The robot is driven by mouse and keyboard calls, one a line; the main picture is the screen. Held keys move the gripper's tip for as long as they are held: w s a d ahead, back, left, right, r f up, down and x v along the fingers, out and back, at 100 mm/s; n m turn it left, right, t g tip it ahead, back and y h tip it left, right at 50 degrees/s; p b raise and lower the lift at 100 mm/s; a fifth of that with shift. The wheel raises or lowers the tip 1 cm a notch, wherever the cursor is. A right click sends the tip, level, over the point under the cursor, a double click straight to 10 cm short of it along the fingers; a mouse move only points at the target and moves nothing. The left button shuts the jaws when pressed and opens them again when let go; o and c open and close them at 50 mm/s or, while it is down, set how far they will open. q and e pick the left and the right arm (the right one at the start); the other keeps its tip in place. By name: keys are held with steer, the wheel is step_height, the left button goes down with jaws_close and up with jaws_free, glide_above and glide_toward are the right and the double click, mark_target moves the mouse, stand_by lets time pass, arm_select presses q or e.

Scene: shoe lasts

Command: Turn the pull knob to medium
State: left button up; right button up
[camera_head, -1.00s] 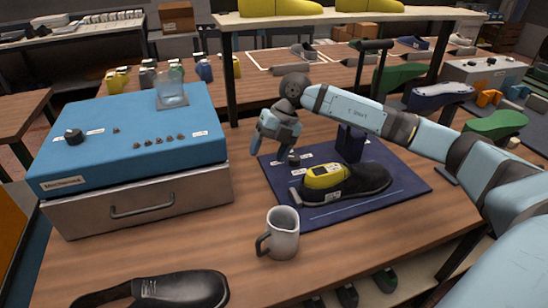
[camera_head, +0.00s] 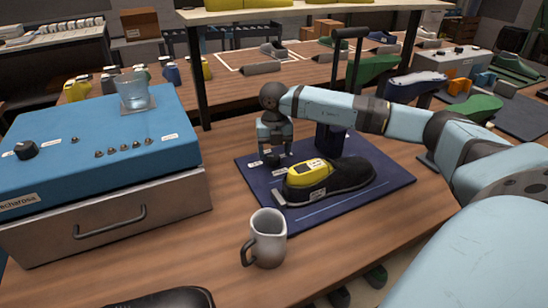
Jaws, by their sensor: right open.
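A small dark knob (camera_head: 272,160) stands on the dark blue mat (camera_head: 392,182), near its back left corner, with small white labels around it. I take it for the pull knob; its setting is too small to read. My right gripper (camera_head: 274,151) is open and points down over this knob, with its two fingers to either side. I cannot tell whether they touch it. My left gripper is not in view.
A grey mug (camera_head: 268,240) stands in front of the mat. A blue machine (camera_head: 70,165) with a drawer, another black knob (camera_head: 26,150) and a glass (camera_head: 133,92) is at the left. A dark shoe (camera_head: 165,299) lies at the front edge. A shelf crosses behind.

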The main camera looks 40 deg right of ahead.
steer(key=shift+f, duration=1.2)
steer(key=c, duration=0.9)
